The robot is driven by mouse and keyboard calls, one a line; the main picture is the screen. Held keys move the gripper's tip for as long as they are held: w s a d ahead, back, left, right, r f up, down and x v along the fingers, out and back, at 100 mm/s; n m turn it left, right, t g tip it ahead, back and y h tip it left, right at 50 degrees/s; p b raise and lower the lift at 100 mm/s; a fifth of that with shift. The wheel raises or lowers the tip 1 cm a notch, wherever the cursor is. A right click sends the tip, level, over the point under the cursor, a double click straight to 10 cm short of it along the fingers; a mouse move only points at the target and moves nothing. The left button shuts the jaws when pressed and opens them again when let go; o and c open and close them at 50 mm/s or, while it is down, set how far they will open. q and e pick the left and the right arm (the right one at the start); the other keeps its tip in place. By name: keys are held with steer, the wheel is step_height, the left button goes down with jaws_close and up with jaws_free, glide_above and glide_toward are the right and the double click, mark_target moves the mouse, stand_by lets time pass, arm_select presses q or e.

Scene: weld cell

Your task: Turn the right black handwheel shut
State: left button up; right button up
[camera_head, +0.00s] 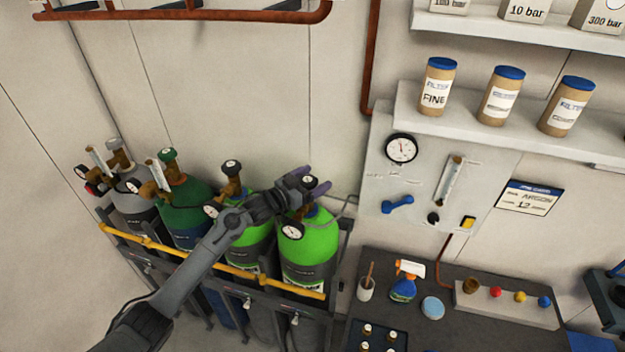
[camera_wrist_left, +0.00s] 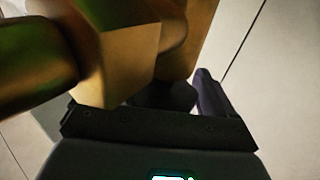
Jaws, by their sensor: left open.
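Two bright green cylinders with brass valves stand at the right end of the rack. The left one has a black handwheel (camera_head: 232,166) on top. The right black handwheel (camera_head: 308,183) tops the right bright green cylinder (camera_head: 308,246) and shows only partly between the fingers of my left gripper (camera_head: 309,181). That gripper is open, with a finger on either side of the wheel; I cannot tell whether they touch it. In the left wrist view, a brass valve body (camera_wrist_left: 125,62) fills the upper middle, close to the gripper, with one finger at its right. My right gripper is out of view.
A dark green cylinder (camera_head: 180,205) and a grey cylinder (camera_head: 128,195) stand further left behind a yellow rail (camera_head: 170,253). Gauges project from the valves. A wall panel (camera_head: 385,165) and a dark bench (camera_head: 455,322) with bottles lie to the right.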

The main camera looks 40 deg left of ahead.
arm_select(q)
steer(key=shift+c, duration=0.4)
steer(key=c, duration=0.9)
steer(key=shift+c, duration=0.2)
